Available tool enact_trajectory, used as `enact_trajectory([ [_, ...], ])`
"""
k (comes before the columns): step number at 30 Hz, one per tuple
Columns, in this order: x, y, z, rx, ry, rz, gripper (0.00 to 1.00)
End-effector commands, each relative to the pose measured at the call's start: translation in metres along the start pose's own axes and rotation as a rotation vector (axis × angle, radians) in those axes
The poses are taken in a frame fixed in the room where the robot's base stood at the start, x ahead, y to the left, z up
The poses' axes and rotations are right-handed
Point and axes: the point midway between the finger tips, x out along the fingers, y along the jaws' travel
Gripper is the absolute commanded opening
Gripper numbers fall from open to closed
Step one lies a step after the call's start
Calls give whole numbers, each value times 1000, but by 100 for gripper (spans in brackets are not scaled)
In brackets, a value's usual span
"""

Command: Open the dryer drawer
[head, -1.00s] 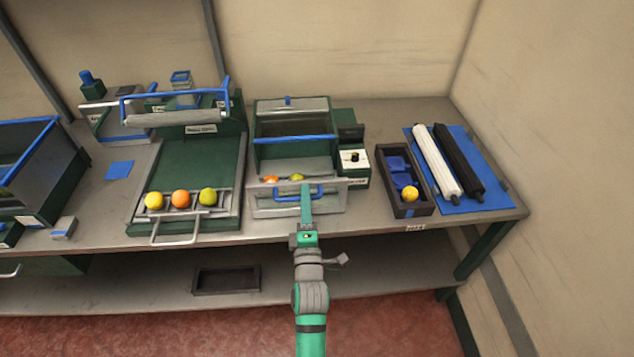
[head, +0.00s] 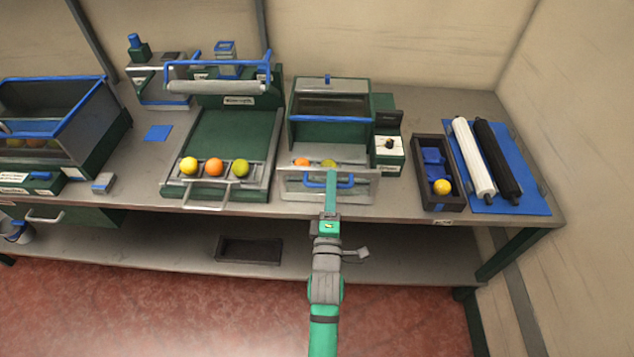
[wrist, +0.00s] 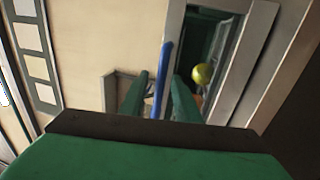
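The dryer is a green and grey box with a blue front rim (head: 337,119) at the middle of the bench. Its drawer has a grey front (head: 300,191) and a blue handle (head: 318,184). An orange ball (head: 302,162) and a yellow-green ball (head: 328,163) show behind the drawer front. My gripper (head: 331,178) is at the handle. In the wrist view the blue handle (wrist: 162,72) lies between my two green fingers. They stand apart, with a gap visible on the left side. Contact on the right side cannot be told.
A green tray machine (head: 225,140) with three balls stands left of the dryer. A dark box (head: 424,158) with a yellow ball and a blue mat (head: 525,200) with two rollers lie to the right. A dark tray (head: 249,250) sits on the lower shelf.

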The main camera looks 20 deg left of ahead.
Motion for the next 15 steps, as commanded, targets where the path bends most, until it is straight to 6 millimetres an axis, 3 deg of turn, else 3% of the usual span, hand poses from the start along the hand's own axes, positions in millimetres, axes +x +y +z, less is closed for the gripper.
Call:
enact_trajectory([
  [7,-13,0,-4,1,6,-1,29],
  [15,-56,0,3,-1,-7,-2,29],
])
